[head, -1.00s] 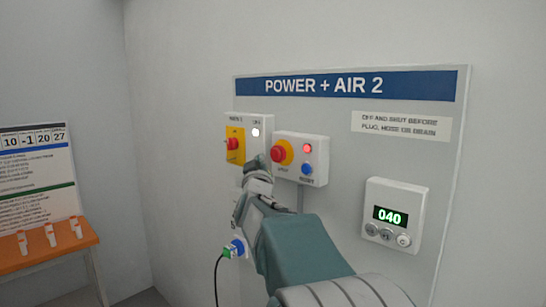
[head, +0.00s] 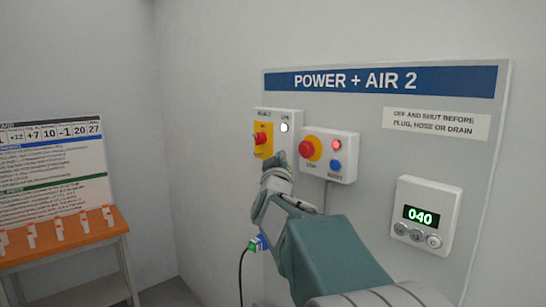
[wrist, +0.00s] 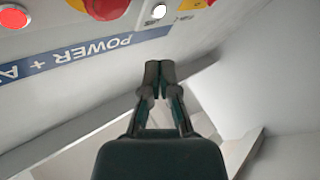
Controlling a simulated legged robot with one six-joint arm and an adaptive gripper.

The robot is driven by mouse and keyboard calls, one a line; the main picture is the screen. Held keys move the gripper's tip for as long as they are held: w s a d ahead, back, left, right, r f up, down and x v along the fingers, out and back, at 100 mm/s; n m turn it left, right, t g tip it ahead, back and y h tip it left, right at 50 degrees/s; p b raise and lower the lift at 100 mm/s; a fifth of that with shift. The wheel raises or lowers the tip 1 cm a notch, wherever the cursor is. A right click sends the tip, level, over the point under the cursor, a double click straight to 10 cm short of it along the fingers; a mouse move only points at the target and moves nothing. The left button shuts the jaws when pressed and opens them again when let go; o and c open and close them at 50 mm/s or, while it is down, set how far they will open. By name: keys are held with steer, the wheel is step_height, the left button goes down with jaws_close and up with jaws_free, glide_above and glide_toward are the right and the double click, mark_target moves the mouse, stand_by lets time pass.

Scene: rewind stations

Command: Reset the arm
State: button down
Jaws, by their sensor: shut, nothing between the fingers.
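My gripper (head: 279,161) is in front of the wall panel in the head view, just below the switch boxes. Its fingers are shut and empty; they also show in the wrist view (wrist: 160,80), apart from the panel controls. The left box (head: 293,120) has a red rotary switch (head: 260,138) on a yellow plate and a lit white lamp (head: 284,127). The box beside it (head: 345,148) has a red stop button (head: 307,148) on yellow, a lit red lamp (head: 336,145) and a blue reset button (head: 335,166). My gripper partly hides the lower left box.
The grey panel (head: 370,110) reads "POWER + AIR 2". A display box (head: 421,216) at right shows 040. A blue plug (head: 258,243) with a black cable sits below. An orange table (head: 60,246) with several white and orange pieces stands at left under a chart (head: 60,175).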

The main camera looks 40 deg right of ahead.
steer(key=s+a+f+n+g+y, duration=0.1)
steer(key=s+a+f+y, duration=0.2)
steer(key=a, duration=0.4)
steer(key=s+a+f+n+y, duration=0.1)
steer(key=a+f+y, duration=0.3)
steer(key=a, duration=0.2)
steer(key=s+a+f+n+g+y, duration=0.1)
steer(key=s+a+f+y, duration=0.2)
steer(key=a, duration=0.4)
steer(key=s+a+f+g+y, duration=0.2)
steer(key=s+a+f+g, duration=0.2)
steer(key=s+f, duration=0.4)
steer(key=s+a+f+g+y, duration=0.2)
steer(key=s+a+f+g, duration=0.2)
steer(key=s, duration=0.8)
step_height(320, 180, down, 4)
steer(key=shift+a+f, duration=0.15)
steer(key=shift+a, duration=0.95)
